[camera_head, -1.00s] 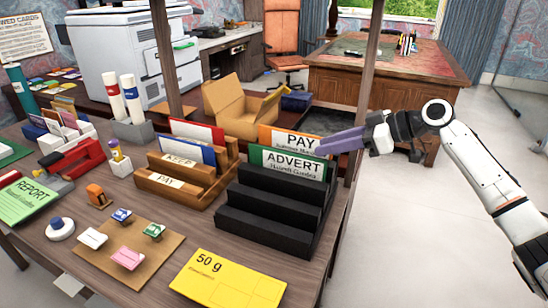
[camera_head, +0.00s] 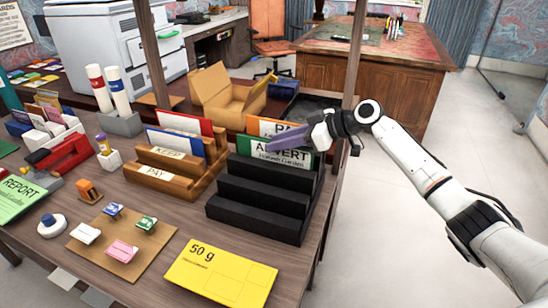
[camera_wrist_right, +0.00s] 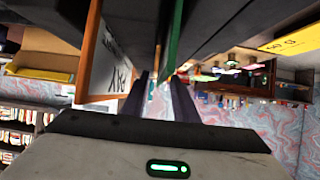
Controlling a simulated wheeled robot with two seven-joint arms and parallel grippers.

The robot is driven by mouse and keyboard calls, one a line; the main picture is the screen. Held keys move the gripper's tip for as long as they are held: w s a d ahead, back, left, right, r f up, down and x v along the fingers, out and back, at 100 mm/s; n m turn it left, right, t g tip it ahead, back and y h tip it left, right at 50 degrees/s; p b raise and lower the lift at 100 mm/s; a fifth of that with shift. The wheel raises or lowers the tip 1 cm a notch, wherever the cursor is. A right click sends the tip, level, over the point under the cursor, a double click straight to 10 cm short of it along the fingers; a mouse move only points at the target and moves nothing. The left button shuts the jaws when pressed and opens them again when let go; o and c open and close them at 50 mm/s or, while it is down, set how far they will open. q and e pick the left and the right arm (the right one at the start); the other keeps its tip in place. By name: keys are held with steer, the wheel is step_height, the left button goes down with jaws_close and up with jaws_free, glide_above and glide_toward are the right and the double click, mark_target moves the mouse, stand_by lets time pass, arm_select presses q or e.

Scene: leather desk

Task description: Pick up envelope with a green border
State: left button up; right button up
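The envelope with a green border (camera_head: 250,147), marked ADVERT, stands upright in the back of the black stepped rack (camera_head: 262,190). My right gripper (camera_head: 288,143) overlaps the upper right part of this envelope in the head view and hides part of it. In the right wrist view the two dark purple fingers of my right gripper (camera_wrist_right: 162,92) are spread apart. The green envelope's edge (camera_wrist_right: 175,38) shows edge-on just beyond and between the fingertips. I cannot tell whether they touch it. My left gripper is out of view.
An orange-bordered envelope (camera_head: 262,125) marked PAY stands just behind the green one; it also shows close to the fingers in the wrist view (camera_wrist_right: 93,50). A wooden rack (camera_head: 165,180) with envelopes is to the left. A yellow 50 g envelope (camera_head: 220,275) lies in front. A wooden post (camera_head: 355,60) stands behind.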

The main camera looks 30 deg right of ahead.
jaws_close()
